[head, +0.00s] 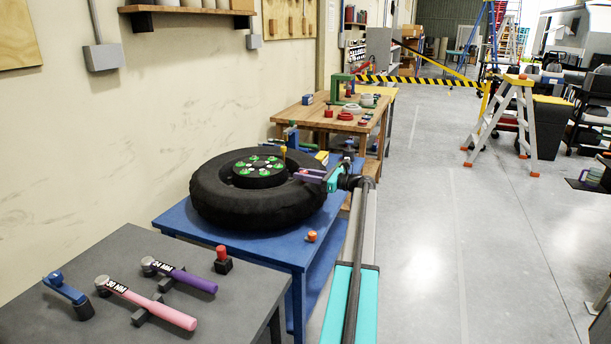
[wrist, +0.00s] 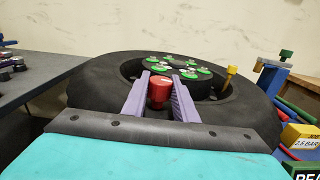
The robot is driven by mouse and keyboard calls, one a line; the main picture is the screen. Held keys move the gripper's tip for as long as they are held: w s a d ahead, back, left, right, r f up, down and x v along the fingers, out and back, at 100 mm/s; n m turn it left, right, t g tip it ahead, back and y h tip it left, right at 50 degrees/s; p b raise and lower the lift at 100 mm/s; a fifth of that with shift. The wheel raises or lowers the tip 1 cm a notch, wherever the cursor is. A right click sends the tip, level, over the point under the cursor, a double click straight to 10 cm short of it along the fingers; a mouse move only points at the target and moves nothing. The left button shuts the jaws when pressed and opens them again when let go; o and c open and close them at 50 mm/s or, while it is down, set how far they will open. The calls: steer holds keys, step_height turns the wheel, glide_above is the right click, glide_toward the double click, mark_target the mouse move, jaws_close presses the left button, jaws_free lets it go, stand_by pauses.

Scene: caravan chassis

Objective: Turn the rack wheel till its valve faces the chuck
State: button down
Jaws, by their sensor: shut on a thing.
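The rack wheel, a black tyre (head: 225,205) with green-marked hub, lies flat on the blue table (head: 185,226); it also fills the middle of the wrist view (wrist: 95,90). A yellow upright stem (head: 284,153), probably the valve, stands on the wheel's far right side and shows right of my fingers in the wrist view (wrist: 230,76). A blue fixture (wrist: 270,78) with a green top, possibly the chuck, stands beyond the tyre to the right. My gripper (head: 300,175) reaches over the tyre's right side. Its purple fingers (wrist: 160,84) are shut on a red knob (wrist: 158,93) at the wheel.
A yellow box (wrist: 300,134) sits right of the tyre. An orange-topped piece (head: 312,237) lies near the blue table's front edge. A grey table (head: 120,260) with torque wrenches stands in front, a wooden bench (head: 320,118) behind.

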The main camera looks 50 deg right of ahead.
steer(key=shift+w+a+r, duration=0.15)
steer(key=shift+w+r, duration=0.1)
steer(key=shift+w, duration=0.05)
steer(key=c, duration=1.4)
jaws_free()
steer(key=shift+c, duration=0.2)
steer(key=shift+s+f, duration=0.1)
steer(key=shift+f, duration=0.05)
steer(key=shift+s, duration=0.1)
steer(key=shift+s+f, duration=0.1)
steer(key=shift+s, duration=0.1)
steer(key=b+v, duration=0.1)
steer(key=v, duration=1.2)
steer(key=shift+s, duration=0.1)
